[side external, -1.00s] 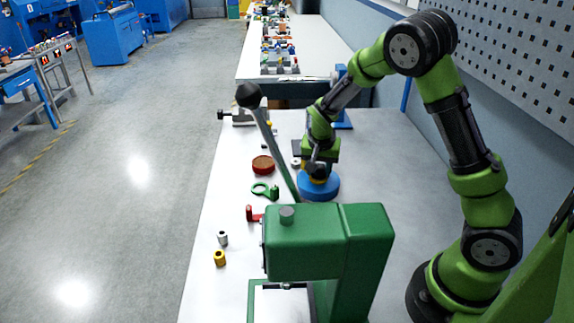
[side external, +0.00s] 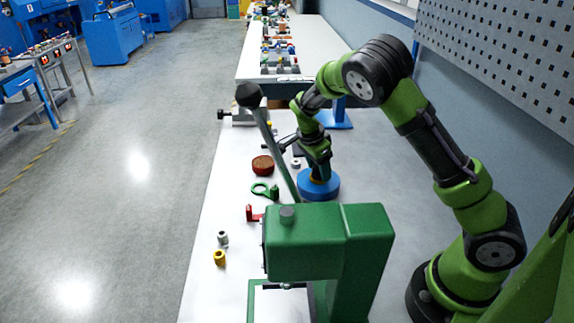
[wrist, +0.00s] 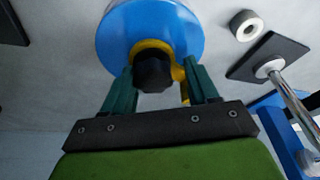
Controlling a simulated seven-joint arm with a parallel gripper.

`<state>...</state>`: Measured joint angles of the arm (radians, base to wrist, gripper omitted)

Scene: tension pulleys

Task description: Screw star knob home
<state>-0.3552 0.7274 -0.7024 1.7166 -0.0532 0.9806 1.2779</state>
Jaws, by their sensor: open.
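A black faceted knob (wrist: 153,74), which looks like the star knob, sits in front of a yellow part (wrist: 178,72) on a round blue base (wrist: 112,32). In the wrist view my gripper (wrist: 160,80) is open, with one green finger on each side of the knob. Gaps show between the fingers and the knob. In the side view my gripper (side external: 318,168) is just above the blue base (side external: 318,190). The knob is hidden there. How far the knob is threaded in cannot be told.
A green press (side external: 330,240) with a long black-tipped lever stands in the foreground, close to the blue base. A brown-red disc (side external: 263,165), a green ring part (side external: 265,191), a red bracket (side external: 252,213) and a yellow cylinder (side external: 219,258) lie to the left.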

